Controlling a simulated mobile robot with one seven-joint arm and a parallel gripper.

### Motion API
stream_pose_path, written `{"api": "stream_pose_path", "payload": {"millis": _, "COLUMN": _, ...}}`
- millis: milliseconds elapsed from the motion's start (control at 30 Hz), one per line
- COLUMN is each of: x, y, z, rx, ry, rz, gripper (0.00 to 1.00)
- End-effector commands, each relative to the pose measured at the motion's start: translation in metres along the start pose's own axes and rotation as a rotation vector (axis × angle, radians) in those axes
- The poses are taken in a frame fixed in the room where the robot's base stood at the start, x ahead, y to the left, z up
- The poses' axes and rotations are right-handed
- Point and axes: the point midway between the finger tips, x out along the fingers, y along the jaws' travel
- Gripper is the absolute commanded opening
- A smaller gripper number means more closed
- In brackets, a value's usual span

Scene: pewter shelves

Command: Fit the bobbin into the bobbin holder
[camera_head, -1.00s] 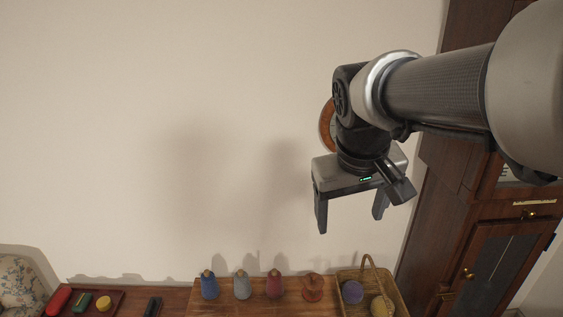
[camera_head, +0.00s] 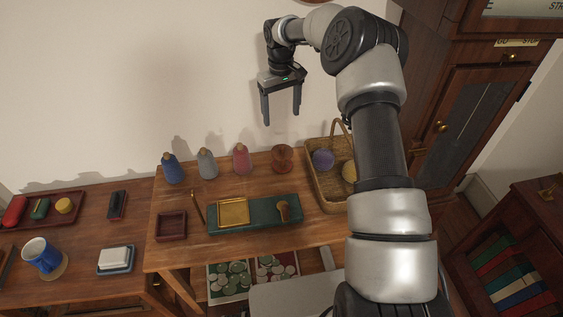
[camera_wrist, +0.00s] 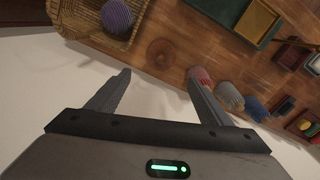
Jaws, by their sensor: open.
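My gripper (camera_head: 281,118) is open and empty, in the air in front of the pale wall, with its fingers pointing down. Its two fingers also show in the wrist view (camera_wrist: 160,76). In the head view a reddish-brown wooden spool (camera_head: 282,158), perhaps the bobbin, stands upright at the table's back edge, below my gripper. The wrist view shows it from above as a round brown disc (camera_wrist: 160,52), beyond the fingertips and apart from them. A green base (camera_head: 254,215) carries a gold square tray (camera_head: 233,211) and a small brass-brown piece (camera_head: 283,211). I cannot tell which part is the bobbin holder.
Blue (camera_head: 172,168), grey (camera_head: 207,165) and red (camera_head: 241,158) thread cones stand left of the spool. A wicker basket (camera_head: 327,199) with yarn balls stands right. A dark red tray (camera_head: 171,226) lies at the left. An open drawer (camera_head: 230,281) juts out in front.

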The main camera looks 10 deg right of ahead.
Motion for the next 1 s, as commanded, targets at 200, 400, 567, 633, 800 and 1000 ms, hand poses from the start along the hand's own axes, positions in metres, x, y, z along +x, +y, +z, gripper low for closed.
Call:
{"api": "stream_pose_path", "payload": {"millis": 200, "x": 0.036, "y": 0.003, "z": -0.003, "rx": 0.007, "ry": -0.010, "rz": -0.016, "gripper": 0.73}}
{"api": "stream_pose_path", "payload": {"millis": 400, "x": 0.078, "y": 0.002, "z": -0.001, "rx": 0.007, "ry": -0.011, "rz": -0.017, "gripper": 0.73}}
{"api": "stream_pose_path", "payload": {"millis": 567, "x": 0.112, "y": 0.002, "z": -0.001, "rx": 0.007, "ry": -0.011, "rz": -0.016, "gripper": 0.73}}
{"api": "stream_pose_path", "payload": {"millis": 633, "x": 0.124, "y": 0.002, "z": -0.001, "rx": 0.007, "ry": -0.010, "rz": -0.016, "gripper": 0.73}}
{"api": "stream_pose_path", "payload": {"millis": 800, "x": 0.141, "y": 0.002, "z": -0.001, "rx": 0.008, "ry": -0.008, "rz": -0.014, "gripper": 0.73}}
{"api": "stream_pose_path", "payload": {"millis": 1000, "x": 0.158, "y": 0.000, "z": 0.002, "rx": 0.007, "ry": -0.010, "rz": -0.016, "gripper": 0.73}}
